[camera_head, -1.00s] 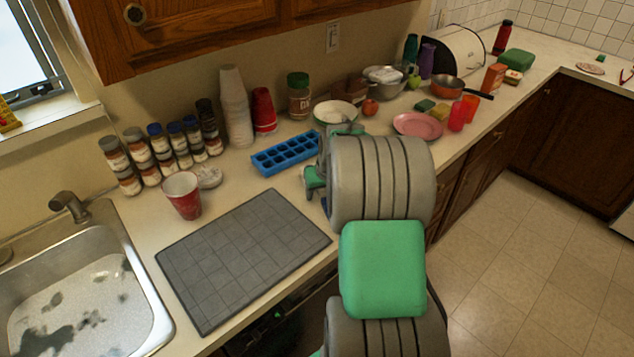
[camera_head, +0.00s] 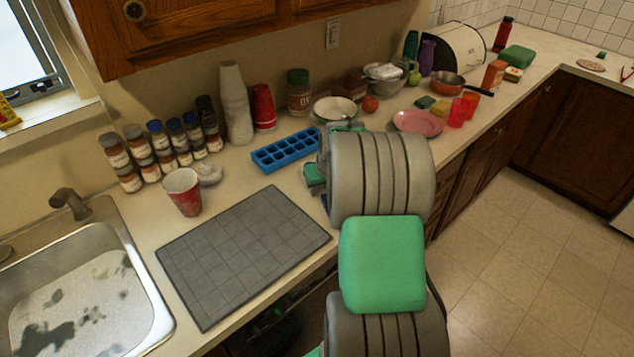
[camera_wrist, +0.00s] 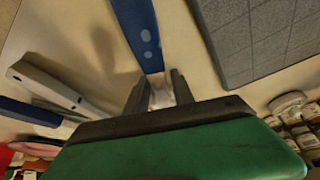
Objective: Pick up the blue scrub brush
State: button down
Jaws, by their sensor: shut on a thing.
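The blue scrub brush (camera_wrist: 140,32) shows in the wrist view as a long blue handle with pale spots, running up from between my fingers. My gripper (camera_wrist: 160,92) has its two dark fingers shut on it, around a whitish part at its near end. The bulk of my green gripper body hides the rest of the brush. In the head view my arm covers most of the gripper and nearly all of the brush. I cannot tell whether the brush touches the counter.
A grey drying mat (camera_head: 240,255) lies left of my arm, beside the sink (camera_head: 95,300). A blue ice tray (camera_head: 287,150), a red cup (camera_head: 183,192) and spice jars (camera_head: 160,155) stand behind. A pink plate (camera_head: 418,123) and bowl (camera_head: 335,109) lie beyond my arm.

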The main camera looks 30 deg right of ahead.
aim_at(322, 188)
jog(key=shift+r, duration=0.15)
jog(key=shift+r+b, duration=0.3)
jog(key=v, duration=0.1)
jog(key=b+v, duration=0.1)
jog(key=v, duration=0.1)
jog(key=shift+w+r, duration=0.1)
jog(key=shift+w, duration=0.2)
jog(key=s+r, duration=0.1)
jog(key=s+a+r+b, duration=0.1)
jog(key=r, duration=0.1)
jog(key=s+r, duration=0.1)
jog(key=shift+s+a+r+b, duration=0.3)
jog(key=shift+s+a+r, duration=0.05)
jog(key=s+a+r+b, duration=0.2)
jog(key=s+a+r, duration=0.2)
jog(key=s, duration=0.4)
jog(key=shift+s+r, duration=0.25)
